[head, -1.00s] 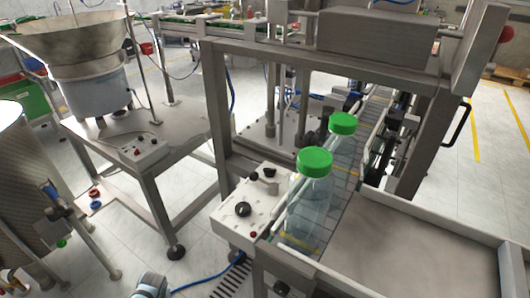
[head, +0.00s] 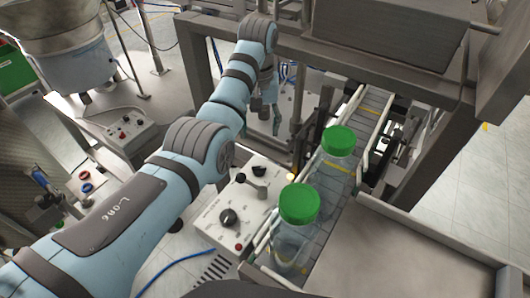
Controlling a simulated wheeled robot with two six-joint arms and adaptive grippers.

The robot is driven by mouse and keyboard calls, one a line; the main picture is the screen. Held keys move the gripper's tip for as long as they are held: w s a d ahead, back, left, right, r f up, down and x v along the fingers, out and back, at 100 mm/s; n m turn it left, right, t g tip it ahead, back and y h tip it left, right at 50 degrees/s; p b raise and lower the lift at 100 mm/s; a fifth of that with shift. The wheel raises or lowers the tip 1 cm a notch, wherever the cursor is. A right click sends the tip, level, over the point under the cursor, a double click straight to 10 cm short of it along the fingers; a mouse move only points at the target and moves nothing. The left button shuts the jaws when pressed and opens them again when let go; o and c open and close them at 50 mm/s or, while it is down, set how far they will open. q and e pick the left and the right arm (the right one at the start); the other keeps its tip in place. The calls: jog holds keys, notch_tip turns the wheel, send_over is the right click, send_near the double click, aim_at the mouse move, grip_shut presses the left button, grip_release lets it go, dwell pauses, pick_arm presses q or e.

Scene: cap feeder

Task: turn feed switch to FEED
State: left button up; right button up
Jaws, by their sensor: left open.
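A white control panel (head: 236,214) stands beside the conveyor. It carries a round black knob (head: 228,216), a dark lever-like switch (head: 255,185) and a red button (head: 239,247). A smaller control box (head: 122,130) with small knobs and a red button sits on the bowl stand. The labels are too small to read, so I cannot tell which control is the feed switch. My left gripper (head: 266,116) is open and empty, pointing down beyond the white panel, apart from both control units. My right gripper is out of view.
Two clear bottles with green caps (head: 299,204) (head: 339,140) stand on the conveyor, right of the panel. A metal frame (head: 300,45) spans above. A metal tray (head: 400,262) fills the lower right. The feeder bowl (head: 60,32) is upper left.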

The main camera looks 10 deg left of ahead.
pick_arm(q)
send_over(259, 168)
jog(key=f, duration=0.5)
jog(key=s+f, duration=0.1)
jog(key=f, duration=0.2)
jog(key=shift+a, duration=0.1)
jog(key=f, duration=0.2)
jog(key=w+f+b, duration=0.1)
jog(key=f, duration=0.2)
jog(key=shift+w+d+f, duration=0.1)
jog(key=shift+w+d, duration=0.05)
jog(key=shift+d, duration=0.05)
jog(key=shift+w+f, duration=0.1)
jog(key=shift+f, duration=0.15)
jog(key=shift+s+a+r, duration=0.1)
jog(key=shift+s+a, duration=0.05)
jog(key=shift+s, duration=0.05)
jog(key=shift+s+r, duration=0.1)
jog(key=shift+c, duration=0.7)
jog(key=c, duration=1)
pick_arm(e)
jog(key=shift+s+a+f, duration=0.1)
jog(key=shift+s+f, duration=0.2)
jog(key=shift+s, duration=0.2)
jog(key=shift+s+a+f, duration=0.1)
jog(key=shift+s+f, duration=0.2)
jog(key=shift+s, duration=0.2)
